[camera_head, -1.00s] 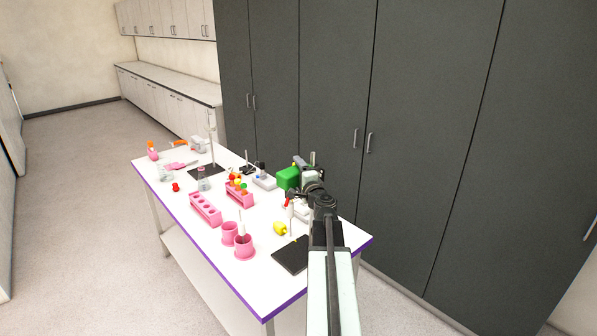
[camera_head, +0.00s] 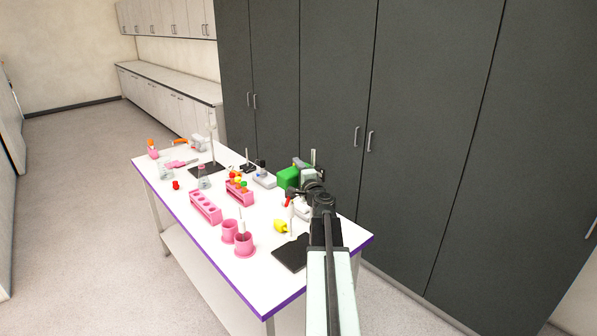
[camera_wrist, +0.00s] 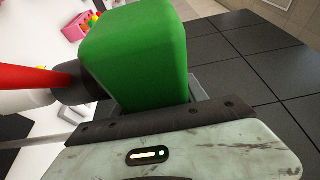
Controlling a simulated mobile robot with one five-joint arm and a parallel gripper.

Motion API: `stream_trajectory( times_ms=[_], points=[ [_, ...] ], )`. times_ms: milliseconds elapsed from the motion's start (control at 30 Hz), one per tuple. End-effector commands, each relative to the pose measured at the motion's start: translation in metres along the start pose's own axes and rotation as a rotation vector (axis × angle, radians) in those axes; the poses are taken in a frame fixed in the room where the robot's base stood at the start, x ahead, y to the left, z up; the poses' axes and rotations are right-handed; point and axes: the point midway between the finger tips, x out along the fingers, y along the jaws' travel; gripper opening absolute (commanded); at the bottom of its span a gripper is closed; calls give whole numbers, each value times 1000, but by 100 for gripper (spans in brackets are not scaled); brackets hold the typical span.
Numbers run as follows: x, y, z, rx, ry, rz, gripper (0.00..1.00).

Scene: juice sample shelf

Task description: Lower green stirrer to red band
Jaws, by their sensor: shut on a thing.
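The green stirrer (camera_head: 287,178) shows as a rounded green block over the far right part of the table. In the wrist view its green body (camera_wrist: 135,55) stands against the dark jaw edge of my gripper (camera_wrist: 165,122), which is shut on it. A red band (camera_wrist: 35,77) runs in from the left in the wrist view, between a white part and a black collar beside the green block. In the head view a small red part (camera_head: 290,201) shows below the green block. My gripper (camera_head: 308,181) partly hides the stand behind it.
The white table (camera_head: 190,232) with a purple edge holds pink racks (camera_head: 206,208), pink cups (camera_head: 244,246), a yellow piece (camera_head: 280,226) and a black stand base (camera_head: 292,252). Tall dark cabinets (camera_head: 410,130) stand close behind the table. Floor to the left is clear.

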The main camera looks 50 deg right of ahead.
Motion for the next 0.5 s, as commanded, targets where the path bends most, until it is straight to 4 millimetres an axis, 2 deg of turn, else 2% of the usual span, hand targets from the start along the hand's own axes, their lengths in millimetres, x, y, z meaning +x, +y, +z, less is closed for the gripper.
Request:
stream_trajectory(
  times_ms=[33,200,300,500],
  points=[
    [0,13,0,0,0,0,0],
    [0,34,0,0,0,0,0],
    [0,40,-1,0,1,0,0],
    [0,38,-1,0,1,0,0]
  ],
)
